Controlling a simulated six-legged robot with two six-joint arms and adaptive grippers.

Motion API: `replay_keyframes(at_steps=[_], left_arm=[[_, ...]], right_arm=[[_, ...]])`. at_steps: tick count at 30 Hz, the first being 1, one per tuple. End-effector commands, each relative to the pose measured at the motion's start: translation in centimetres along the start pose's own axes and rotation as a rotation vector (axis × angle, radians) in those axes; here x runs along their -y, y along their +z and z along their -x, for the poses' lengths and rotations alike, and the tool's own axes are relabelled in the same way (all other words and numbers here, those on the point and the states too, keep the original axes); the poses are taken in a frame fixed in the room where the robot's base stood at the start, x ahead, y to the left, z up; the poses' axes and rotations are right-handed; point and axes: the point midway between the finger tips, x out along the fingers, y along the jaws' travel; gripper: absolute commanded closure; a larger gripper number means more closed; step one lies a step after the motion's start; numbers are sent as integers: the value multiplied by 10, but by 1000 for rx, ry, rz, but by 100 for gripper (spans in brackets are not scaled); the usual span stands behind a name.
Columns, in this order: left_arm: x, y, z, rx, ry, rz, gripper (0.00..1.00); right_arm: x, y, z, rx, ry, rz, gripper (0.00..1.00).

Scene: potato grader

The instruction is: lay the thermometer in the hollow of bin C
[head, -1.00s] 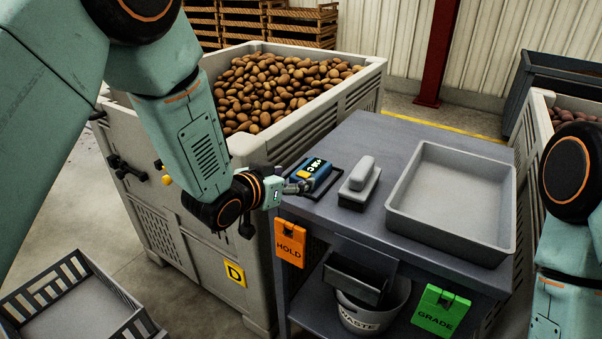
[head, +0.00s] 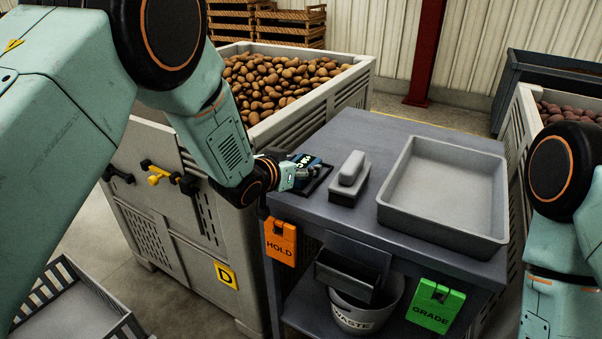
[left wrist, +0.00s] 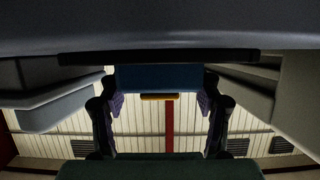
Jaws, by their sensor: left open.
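The thermometer appears to be the blue device with a lit display (head: 304,159), lying at the left end of the grey table in a dark frame. My left gripper (head: 312,174) is at it, over its near side, and hides part of it. In the left wrist view the blue device (left wrist: 160,77) sits between the two fingers of my open left gripper (left wrist: 160,112); I cannot tell if they touch it. No label C shows on any bin. My right gripper is out of view; only my right arm shows.
On the table (head: 395,130) stand a grey block with a handle (head: 349,178) and an empty grey tray (head: 445,235). Orange HOLD (head: 281,242) and green GRADE (head: 435,306) tags hang in front. A waste bucket (head: 362,317) stands below. Another potato bin (head: 515,150) is at right.

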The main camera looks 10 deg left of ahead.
Motion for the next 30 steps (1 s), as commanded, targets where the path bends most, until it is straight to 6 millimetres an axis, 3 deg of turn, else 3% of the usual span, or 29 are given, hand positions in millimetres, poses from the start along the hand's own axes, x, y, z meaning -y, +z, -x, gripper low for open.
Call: replay_keyframes(at_steps=[6, 14, 30], left_arm=[[0, 2, -19, 2, 1, 0, 36], [0, 1, -21, 1, 0, 0, 36], [0, 0, -20, -1, 0, 0, 81]], right_arm=[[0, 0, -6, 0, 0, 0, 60], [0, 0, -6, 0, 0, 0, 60], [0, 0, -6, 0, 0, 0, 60]])
